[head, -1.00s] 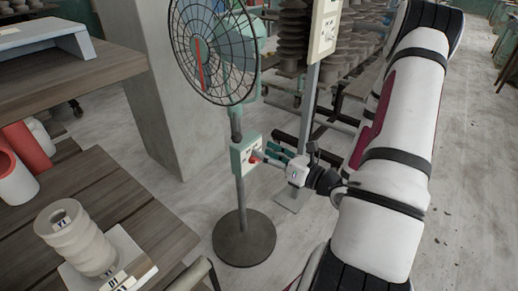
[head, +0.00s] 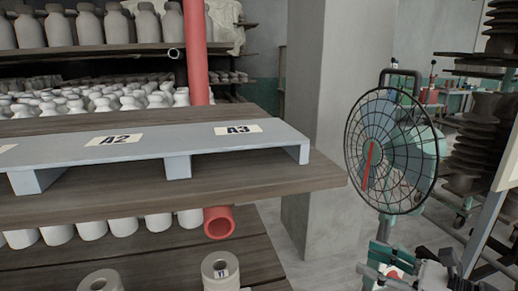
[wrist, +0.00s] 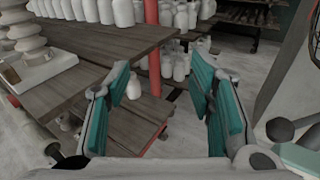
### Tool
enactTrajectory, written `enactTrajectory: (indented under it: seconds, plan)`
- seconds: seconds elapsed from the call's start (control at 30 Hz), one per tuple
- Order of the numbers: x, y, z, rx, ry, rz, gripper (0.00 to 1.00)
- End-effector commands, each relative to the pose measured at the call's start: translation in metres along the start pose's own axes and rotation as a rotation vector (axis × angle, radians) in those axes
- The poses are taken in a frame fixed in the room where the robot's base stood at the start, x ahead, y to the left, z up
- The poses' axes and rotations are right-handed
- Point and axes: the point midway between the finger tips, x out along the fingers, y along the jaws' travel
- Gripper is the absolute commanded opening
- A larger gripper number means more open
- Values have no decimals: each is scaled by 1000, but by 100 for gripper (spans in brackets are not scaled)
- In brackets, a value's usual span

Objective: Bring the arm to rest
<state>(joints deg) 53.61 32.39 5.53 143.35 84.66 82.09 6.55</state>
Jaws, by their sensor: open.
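My gripper (wrist: 167,105) is open in the wrist view. Its two teal finger pads stand well apart with nothing between them. Beyond them are the wooden shelving and the floor. In the head view my gripper (head: 392,268) shows at the lower right, below the fan, cut off by the bottom edge. The standing fan (head: 392,150) has a dark wire cage and a teal body. A small part with a red spot shows behind my gripper, and I cannot tell whether they touch.
A wooden shelf (head: 270,190) bears a grey riser (head: 170,140) labelled A2 and A3. A red pipe (head: 219,222) and pale bottles are around it. A concrete pillar (head: 325,120) stands between shelf and fan. Dark stacked insulators (head: 495,125) stand at right. Floor shows between pillar and fan.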

Motion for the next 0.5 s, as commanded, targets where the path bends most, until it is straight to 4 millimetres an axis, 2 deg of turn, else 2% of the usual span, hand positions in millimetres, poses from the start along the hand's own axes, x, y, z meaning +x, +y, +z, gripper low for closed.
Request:
enactTrajectory:
  seconds: [0.03, 0.13, 0.23, 0.4, 0.5]
  plan:
    - [7, 23, 18, -81, 39, 94, 49]
    - [14, 66, 37, -229, 118, 270, 49]
    - [14, 106, 51, -385, 196, 437, 49]
    - [-2, 162, 67, -669, 328, 701, 49]
    - [-18, 186, 75, -845, 404, 841, 49]
